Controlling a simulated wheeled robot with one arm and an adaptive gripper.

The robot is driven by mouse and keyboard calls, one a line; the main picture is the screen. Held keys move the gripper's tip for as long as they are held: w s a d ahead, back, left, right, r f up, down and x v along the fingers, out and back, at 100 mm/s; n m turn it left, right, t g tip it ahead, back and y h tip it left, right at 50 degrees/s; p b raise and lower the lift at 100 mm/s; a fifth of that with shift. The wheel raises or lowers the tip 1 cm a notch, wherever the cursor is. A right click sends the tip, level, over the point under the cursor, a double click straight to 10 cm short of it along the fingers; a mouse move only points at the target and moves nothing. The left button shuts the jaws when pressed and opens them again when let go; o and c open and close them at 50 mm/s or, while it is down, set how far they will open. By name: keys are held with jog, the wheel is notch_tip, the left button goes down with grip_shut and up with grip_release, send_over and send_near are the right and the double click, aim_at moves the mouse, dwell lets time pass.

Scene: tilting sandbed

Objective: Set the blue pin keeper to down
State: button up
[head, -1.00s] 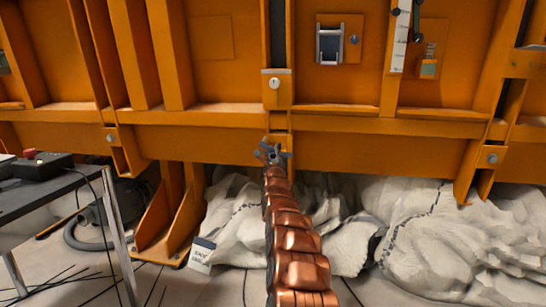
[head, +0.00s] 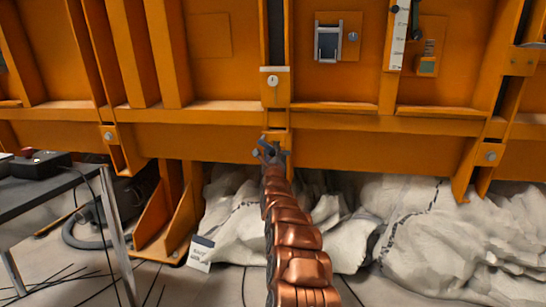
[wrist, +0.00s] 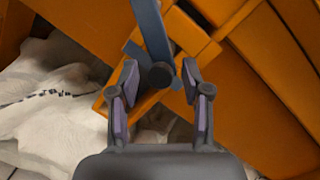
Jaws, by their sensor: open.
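The blue pin keeper appears in the wrist view as a dark slate-blue bar (wrist: 152,28) rising from a dark round knob between my fingers. It lies in front of an orange bracket, tilted slightly left in that picture. My gripper (wrist: 160,78) is open, with one purple-padded finger on each side of the knob. I cannot tell whether either pad touches it. In the head view my gripper (head: 269,154) is at the lower end of the central orange post, just below its bolted plate. The keeper is too small and covered there to make out clearly.
The orange sandbed frame (head: 200,142) spans the view. White sacks (head: 425,235) lie beneath it. A table (head: 45,190) with a black control box (head: 40,165) stands at the left. A latch (head: 328,42) and a white scale (head: 399,35) are on the upper panels.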

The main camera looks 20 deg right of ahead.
jog(key=v, duration=1.1)
jog(key=shift+s, duration=0.15)
dwell(0.4)
jog(key=shift+a+f, duration=0.1)
jog(key=shift+f, duration=0.05)
dwell(0.4)
jog(key=s+a+r+n+g+y+p, duration=0.35)
jog(key=a+r+n+y+p, duration=0.35)
jog(key=a+r+n+p, duration=0.5)
jog(key=s+a+r+n+g+y+p, duration=0.3)
jog(key=s+a+r+n+g+p, duration=0.15)
jog(key=s+a+p, duration=0.7)
jog(key=s+r+n+g+p, duration=0.4)
jog(key=s+p, duration=0.3)
jog(key=s, duration=0.9)
jog(key=s+d+r+n+g+h+p, duration=0.1)
jog(key=s+r+n+g+p, duration=0.3)
jog(key=s, duration=1.3)
jog(key=s+d+r+n+g+h+p, duration=0.1)
jog(key=s+r+n+g+p, duration=0.3)
jog(key=s+r+n+p, duration=0.3)
jog(key=s+p, duration=0.5)
jog(key=s, duration=0.4)
jog(key=shift+s+g, duration=0.3)
jog(key=shift+g, duration=0.1)
